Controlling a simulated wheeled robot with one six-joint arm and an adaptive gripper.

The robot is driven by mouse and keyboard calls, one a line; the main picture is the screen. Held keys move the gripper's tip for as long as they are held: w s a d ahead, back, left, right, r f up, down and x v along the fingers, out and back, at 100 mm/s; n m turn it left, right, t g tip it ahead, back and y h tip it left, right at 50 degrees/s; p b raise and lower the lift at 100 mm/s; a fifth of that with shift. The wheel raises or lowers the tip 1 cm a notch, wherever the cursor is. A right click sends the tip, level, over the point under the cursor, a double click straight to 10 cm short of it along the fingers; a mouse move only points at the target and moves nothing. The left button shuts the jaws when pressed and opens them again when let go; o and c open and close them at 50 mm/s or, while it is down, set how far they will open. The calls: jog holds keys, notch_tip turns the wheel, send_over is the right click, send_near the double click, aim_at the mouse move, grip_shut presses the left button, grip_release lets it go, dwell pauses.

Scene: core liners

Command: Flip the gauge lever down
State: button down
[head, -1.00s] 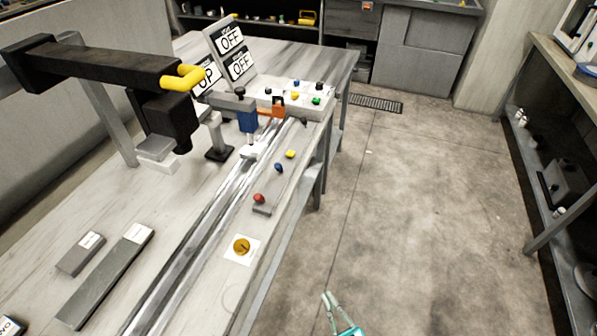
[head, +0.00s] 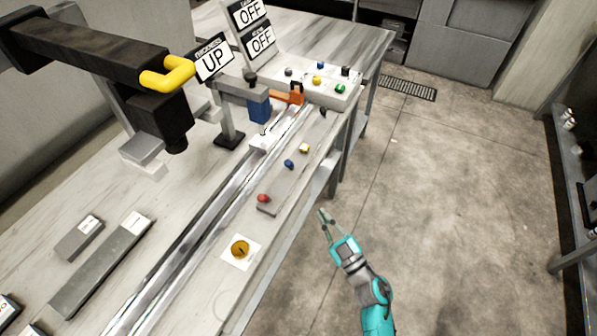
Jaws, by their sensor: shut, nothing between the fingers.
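A gauge stand (head: 230,112) with a dark foot stands on the bench behind the rail and carries a blue block (head: 260,110) on its arm. An orange lever-like part (head: 288,97) sticks out to the right of the blue block; I cannot tell surely whether it is the gauge lever. A sign (head: 215,61) behind the stand reads UP. My gripper (head: 323,219) is shut and empty, beside the bench's right edge over the floor. It is well apart from the gauge and nearer to the camera.
A metal rail (head: 190,215) runs along the bench. A strip with red (head: 263,198), blue and yellow knobs lies to its right. A button box (head: 325,93) sits beyond the orange part. A large black arm with a yellow handle (head: 168,74) overhangs the left side.

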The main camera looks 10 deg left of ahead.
aim_at(291, 166)
jog(key=x, duration=1.4)
jog(key=shift+r, duration=0.15)
jog(key=shift+m, duration=0.3)
